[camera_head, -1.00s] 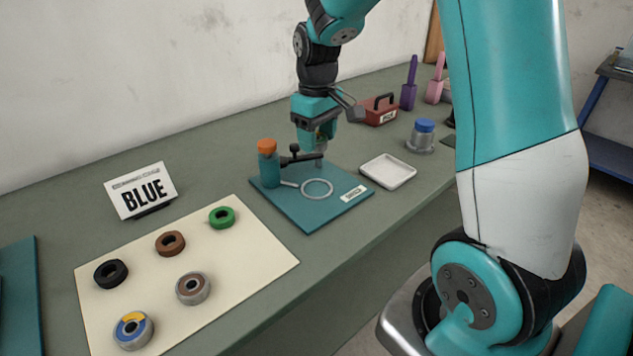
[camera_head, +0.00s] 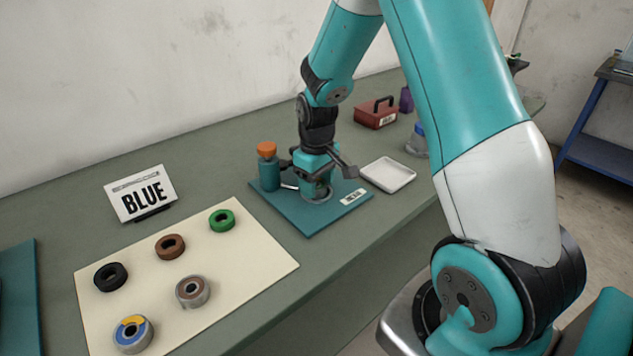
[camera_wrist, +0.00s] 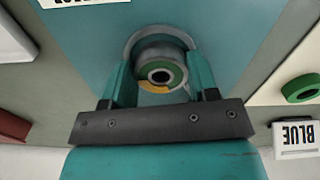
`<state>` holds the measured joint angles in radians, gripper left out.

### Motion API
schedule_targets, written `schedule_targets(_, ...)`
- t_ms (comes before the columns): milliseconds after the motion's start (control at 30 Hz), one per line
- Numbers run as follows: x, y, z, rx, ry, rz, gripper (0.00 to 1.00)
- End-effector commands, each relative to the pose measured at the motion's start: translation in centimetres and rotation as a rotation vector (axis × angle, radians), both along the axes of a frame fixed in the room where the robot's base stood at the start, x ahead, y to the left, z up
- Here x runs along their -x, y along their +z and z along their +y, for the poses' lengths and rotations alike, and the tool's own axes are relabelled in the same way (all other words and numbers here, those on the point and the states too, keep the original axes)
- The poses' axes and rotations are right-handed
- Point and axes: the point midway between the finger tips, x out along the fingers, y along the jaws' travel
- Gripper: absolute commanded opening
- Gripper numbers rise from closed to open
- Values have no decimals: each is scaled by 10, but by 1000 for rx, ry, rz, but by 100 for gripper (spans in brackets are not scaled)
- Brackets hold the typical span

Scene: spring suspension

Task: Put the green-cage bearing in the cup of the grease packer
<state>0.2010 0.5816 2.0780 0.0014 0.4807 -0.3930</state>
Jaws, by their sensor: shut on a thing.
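My gripper (camera_head: 318,186) points down over the grease packer's teal base plate (camera_head: 300,222). In the wrist view its two teal fingers (camera_wrist: 160,82) are shut on the green-cage bearing (camera_wrist: 161,71). This bearing has a grey metal outer ring, a green band around a dark bore, and a yellow patch on its near side. The packer's pale round cup (camera_wrist: 133,44) shows around the bearing's far side; the gripper hides its near side. I cannot tell whether the bearing rests on the cup floor. The packer's orange-capped teal bottle (camera_head: 268,168) stands left of my gripper.
A cream mat (camera_head: 250,262) at the left holds black, brown and green rings, a brown-centred bearing (camera_head: 192,291) and a blue-and-yellow bearing (camera_head: 133,334). A BLUE sign (camera_head: 141,194) stands behind it. A white tray (camera_head: 388,174) lies right of the plate; a red box (camera_head: 376,113) is farther back.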

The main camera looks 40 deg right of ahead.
Motion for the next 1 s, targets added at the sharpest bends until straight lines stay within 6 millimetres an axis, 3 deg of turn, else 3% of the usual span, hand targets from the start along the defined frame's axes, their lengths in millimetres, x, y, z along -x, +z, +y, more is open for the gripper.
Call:
schedule_targets(67, 0, -3, 0, 0, 0, 0, 25)
schedule_targets(100, 0, -3, 0, 0, 0, 0, 59)
schedule_targets(200, 0, -2, 0, 0, 0, 0, 80)
schedule_targets(567, -1, 5, 0, 1, 0, -2, 80)
schedule_targets(1000, -1, 92, 0, 1, 0, -5, 80)
